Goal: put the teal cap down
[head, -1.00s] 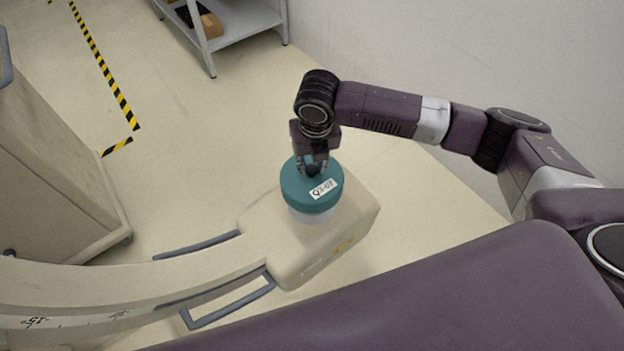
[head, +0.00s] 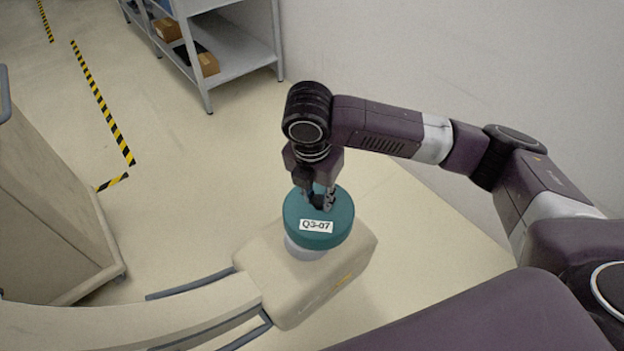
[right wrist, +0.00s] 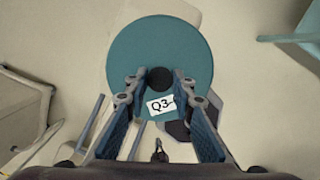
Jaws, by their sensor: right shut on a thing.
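The teal cap (head: 336,207) is a round disc with a white label reading Q3-07 and a dark knob on top. My right gripper (head: 317,204) is shut on it from above; in the right wrist view its two fingers stand either side of the knob, over the teal cap (right wrist: 160,45). A pale round part (head: 304,250) shows just under the cap, above a beige block-shaped housing (head: 345,262). I cannot tell whether the cap touches what is below it. My left gripper is not in view.
The beige housing joins a curved beige arm (head: 150,325) with grey rails. A beige cabinet (head: 50,200) stands at left. A grey shelf (head: 235,60) with boxes is at the back. Floor between them is clear; a pale wall (head: 440,60) rises behind my right arm.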

